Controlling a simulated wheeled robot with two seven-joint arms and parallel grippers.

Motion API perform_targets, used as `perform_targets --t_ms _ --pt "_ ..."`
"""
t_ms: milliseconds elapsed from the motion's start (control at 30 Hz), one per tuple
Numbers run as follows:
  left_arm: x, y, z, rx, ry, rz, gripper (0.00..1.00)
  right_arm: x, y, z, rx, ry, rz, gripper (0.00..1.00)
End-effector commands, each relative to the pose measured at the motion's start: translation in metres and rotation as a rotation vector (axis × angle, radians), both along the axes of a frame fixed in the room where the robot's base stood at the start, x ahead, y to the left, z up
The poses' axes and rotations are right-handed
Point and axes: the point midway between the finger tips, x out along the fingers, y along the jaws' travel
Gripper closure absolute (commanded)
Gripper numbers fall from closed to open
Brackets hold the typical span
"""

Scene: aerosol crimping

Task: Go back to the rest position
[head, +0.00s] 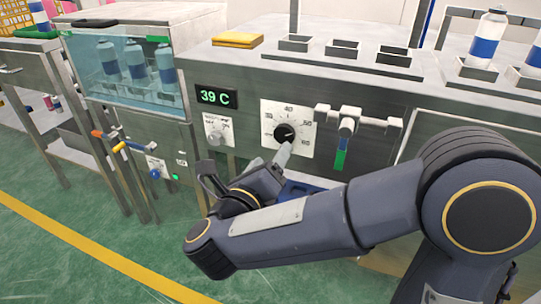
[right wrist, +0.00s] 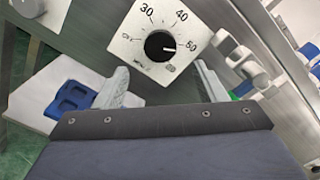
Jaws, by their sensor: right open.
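My right arm reaches in from the right in the head view, with its right gripper (head: 281,152) just below the black temperature knob (head: 285,133) on a white dial plate. In the right wrist view the right gripper (right wrist: 162,84) has its two grey fingers spread wide, with nothing between them. The knob (right wrist: 160,46) shows beyond the fingertips, apart from them. Its white pointer mark is toward the 50 side in the right wrist view. My left gripper is not in the head view.
A green display (head: 217,97) reads 39 C. A valve with a green handle (head: 340,155) sticks out right of the dial. A blue tray (right wrist: 72,97) lies below. Blue-and-white cans (head: 488,42) stand on the bench top. A glass-fronted box (head: 120,70) holds several cans.

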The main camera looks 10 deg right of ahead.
Motion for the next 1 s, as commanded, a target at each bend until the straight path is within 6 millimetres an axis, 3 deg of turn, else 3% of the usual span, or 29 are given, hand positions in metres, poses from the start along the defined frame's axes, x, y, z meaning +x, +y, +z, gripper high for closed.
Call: perform_targets --t_ms 233,367,500,633,800,1000 --pt "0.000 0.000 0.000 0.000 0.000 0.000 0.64 0.001 -0.001 0.000 0.000 0.002 0.004 0.36" --pt "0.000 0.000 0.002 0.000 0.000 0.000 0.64 0.013 -0.007 0.007 -0.015 0.032 0.074 0.36" --pt "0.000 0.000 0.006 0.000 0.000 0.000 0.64 0.034 -0.019 0.023 -0.119 0.104 0.287 0.36" --pt "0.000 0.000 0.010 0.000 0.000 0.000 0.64 0.036 -0.026 0.037 -0.338 0.176 0.539 0.36" --pt "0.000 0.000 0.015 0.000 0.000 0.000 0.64 0.004 -0.034 0.033 -0.726 0.284 0.835 0.36" --pt "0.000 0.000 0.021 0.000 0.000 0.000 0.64 -0.068 -0.052 -0.012 -1.211 0.470 1.138 0.36"
